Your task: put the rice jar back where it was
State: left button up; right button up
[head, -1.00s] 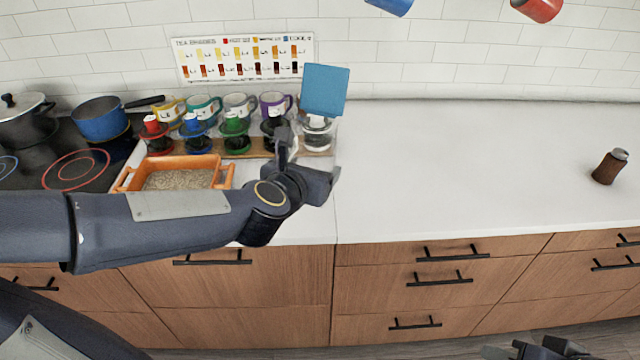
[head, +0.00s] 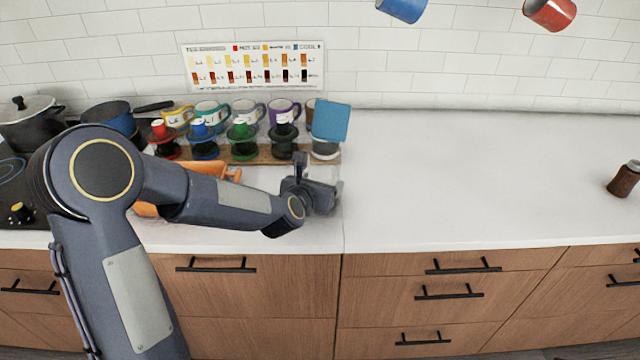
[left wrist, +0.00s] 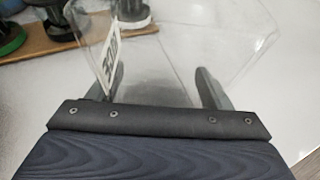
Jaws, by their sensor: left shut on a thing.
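The rice jar (head: 331,122) appears as a clear, see-through container with a square blue lid in the head view. My left gripper (head: 316,192) is shut on its lower part, near the left section of the counter. In the left wrist view, the clear jar wall (left wrist: 190,50) fills the space between the fingers of my left gripper (left wrist: 160,88). A white label with dark lettering shows on it, too tilted to read surely. Whether the jar's base touches the counter cannot be told. My right gripper is not in view.
Just behind the jar, a wooden board (head: 268,156) carries several coloured drippers, with mugs (head: 283,108) behind. An orange tray (head: 205,168) is partly hidden by my left arm. The stove with pots (head: 30,125) is at far left. The counter (head: 460,180) to the right is mostly clear.

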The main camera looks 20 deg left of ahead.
pick_arm(q)
jog(key=shift+f+b, duration=0.15)
jog(key=shift+b, duration=0.15)
jog(key=o, duration=1.4)
jog(key=shift+r+p, duration=0.2)
jog(key=shift+p, duration=0.1)
jog(key=s+r+m+g+h+b, duration=0.1)
jog(key=s+r+m, duration=0.25)
jog(key=s, duration=0.45)
jog(key=s+r+m+h, duration=0.1)
jog(key=s+r+m, duration=0.1)
jog(key=s+m, duration=0.45)
jog(key=s+a+f+m+g, duration=0.1)
jog(key=s+m+g, duration=0.1)
jog(key=s+m, duration=0.5)
jog(key=s+a+f+m+g, duration=0.1)
jog(key=s+m+g, duration=0.1)
jog(key=s+m, duration=0.5)
jog(key=s+a+f+m+g, duration=0.1)
jog(key=s+f+m+g, duration=0.1)
jog(key=s+m, duration=0.5)
jog(key=shift+s+a+m+g, duration=0.2)
jog(key=shift+m+g, duration=0.3)
jog(key=shift+m, duration=0.6)
